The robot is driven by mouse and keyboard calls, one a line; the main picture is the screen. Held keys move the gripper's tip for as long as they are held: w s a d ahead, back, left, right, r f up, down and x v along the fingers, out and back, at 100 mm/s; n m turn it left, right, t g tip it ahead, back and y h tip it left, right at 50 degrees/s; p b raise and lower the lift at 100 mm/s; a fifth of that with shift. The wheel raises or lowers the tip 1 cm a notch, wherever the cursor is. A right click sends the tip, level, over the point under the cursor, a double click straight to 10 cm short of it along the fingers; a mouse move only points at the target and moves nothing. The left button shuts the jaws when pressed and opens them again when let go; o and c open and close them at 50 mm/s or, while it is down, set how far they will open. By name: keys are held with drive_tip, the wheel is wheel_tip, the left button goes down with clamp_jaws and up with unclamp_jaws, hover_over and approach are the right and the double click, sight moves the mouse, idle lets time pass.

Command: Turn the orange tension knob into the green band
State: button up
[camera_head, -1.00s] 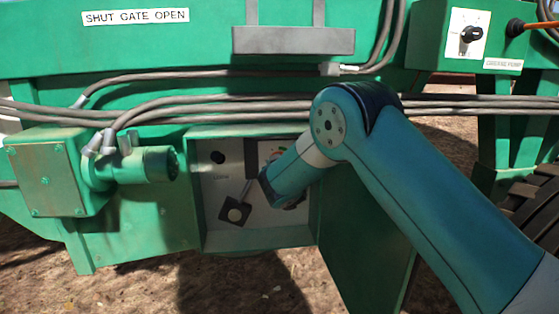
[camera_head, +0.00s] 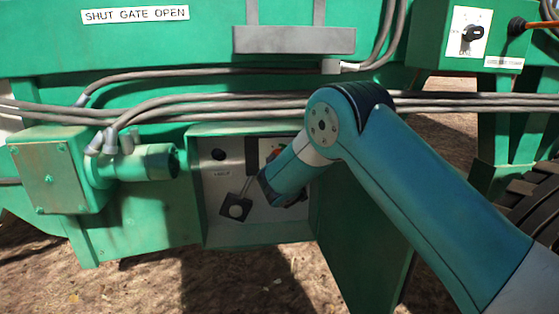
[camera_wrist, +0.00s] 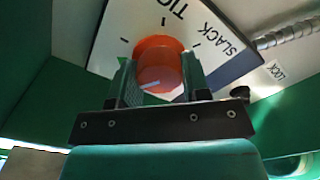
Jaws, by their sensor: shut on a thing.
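The orange tension knob (camera_wrist: 160,66) is in the middle of the wrist view, on a pale plate (camera_wrist: 112,38) with black tick marks. Lettering reading "SLACK" and a cut-off "TIG" is at its upper right. My gripper (camera_wrist: 162,82) is shut on the knob, one finger on each side. A white pointer line on the knob shows between the fingers, towards the lower left. A small green patch (camera_wrist: 122,60) shows beside the left finger; most of any green band is hidden. In the head view, my arm hides most of the knob and my gripper.
A green motor (camera_head: 145,163) stands farther left. Grey cables (camera_head: 230,108) run above the box. An open green door (camera_head: 355,235) hangs at the right.

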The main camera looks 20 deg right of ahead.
drive_tip(key=shift+f, duration=0.1)
drive_tip(key=o, duration=0.9)
drive_tip(key=shift+o, duration=0.2)
drive_tip(key=shift+s, duration=0.1)
drive_tip(key=s+a+b, duration=0.3)
drive_tip(key=s, duration=1.4)
drive_tip(key=shift+s, duration=0.1)
